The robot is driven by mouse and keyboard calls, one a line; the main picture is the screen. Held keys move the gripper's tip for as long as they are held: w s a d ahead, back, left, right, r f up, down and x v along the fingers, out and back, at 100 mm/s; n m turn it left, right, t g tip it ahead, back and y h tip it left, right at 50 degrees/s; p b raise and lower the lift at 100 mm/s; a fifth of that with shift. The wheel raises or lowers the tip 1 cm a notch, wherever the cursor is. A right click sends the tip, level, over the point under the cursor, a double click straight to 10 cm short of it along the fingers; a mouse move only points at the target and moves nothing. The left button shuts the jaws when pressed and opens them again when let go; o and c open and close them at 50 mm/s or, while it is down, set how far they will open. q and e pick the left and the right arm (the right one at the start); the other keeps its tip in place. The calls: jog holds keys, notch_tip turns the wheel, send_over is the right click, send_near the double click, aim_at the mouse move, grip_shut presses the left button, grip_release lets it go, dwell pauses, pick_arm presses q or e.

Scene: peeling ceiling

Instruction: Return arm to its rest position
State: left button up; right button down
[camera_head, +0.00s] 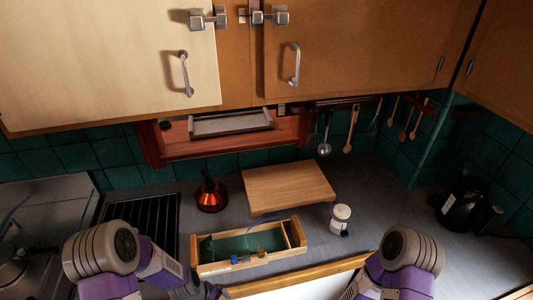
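My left arm (105,255) comes in at the lower left, its grey and purple links bending down toward the bottom edge. I cannot see whether either hand holds anything.
An open wooden box (290,255) with a green inside, a wooden board (288,187), an orange-black flask (211,194), a white jar (340,218) and a black kettle (464,202) stand on the counter. Cabinets (350,50) overhang it. Grey counter (385,200) is clear right of the board.

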pick_arm(q)
jog(key=s+d+f+m+h, duration=0.1)
jog(key=s+d+f+m, duration=0.55)
jog(key=s+m, duration=0.3)
notch_tip(320, 180, down, 16)
jog(key=b, duration=1.7)
jog(key=shift+r, duration=0.15)
jog(key=shift+w+n, duration=0.1)
jog(key=shift+n, duration=0.15)
jog(key=shift+c, duration=0.5)
